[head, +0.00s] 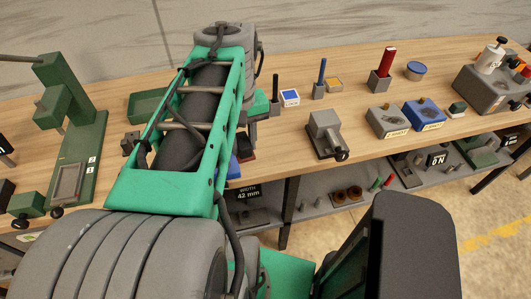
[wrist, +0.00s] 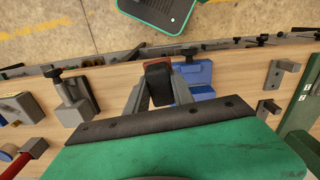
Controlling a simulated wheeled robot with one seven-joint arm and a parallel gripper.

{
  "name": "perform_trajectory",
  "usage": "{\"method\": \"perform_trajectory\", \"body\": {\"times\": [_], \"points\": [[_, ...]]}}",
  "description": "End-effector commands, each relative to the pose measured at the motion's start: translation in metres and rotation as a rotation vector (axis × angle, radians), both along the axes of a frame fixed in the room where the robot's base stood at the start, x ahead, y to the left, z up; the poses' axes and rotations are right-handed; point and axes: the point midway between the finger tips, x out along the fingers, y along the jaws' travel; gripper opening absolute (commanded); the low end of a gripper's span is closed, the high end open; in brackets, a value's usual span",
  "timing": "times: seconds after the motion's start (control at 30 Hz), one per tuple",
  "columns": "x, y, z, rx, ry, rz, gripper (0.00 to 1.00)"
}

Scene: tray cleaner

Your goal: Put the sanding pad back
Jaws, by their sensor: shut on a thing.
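My gripper (wrist: 158,92) is shut on a dark block with a reddish-brown edge, which looks like the sanding pad (wrist: 157,76). In the wrist view the pad is between the two grey fingers, over the wooden bench. In the head view the pad (head: 247,153) shows partly, low beside my arm, near the bench's front edge. I cannot tell whether the pad touches the bench or the blue block.
A grey clamp-like fixture (head: 325,135) stands to the right on the bench (head: 290,130). A green press (head: 70,140) stands at the left, and a green tray (head: 147,105) lies behind my arm. Grey and blue blocks (head: 424,115) sit further right. A shelf (head: 330,200) runs below.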

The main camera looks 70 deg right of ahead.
Motion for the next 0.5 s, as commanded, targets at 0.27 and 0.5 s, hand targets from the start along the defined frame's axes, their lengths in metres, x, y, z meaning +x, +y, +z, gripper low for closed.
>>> {"method": "perform_trajectory", "body": {"times": [0.27, 0.5], "points": [[-0.044, -0.006, -0.006, 0.003, 0.000, -0.109, 0.00], [-0.038, -0.071, -0.033, 0.007, 0.001, -0.107, 0.00]]}}
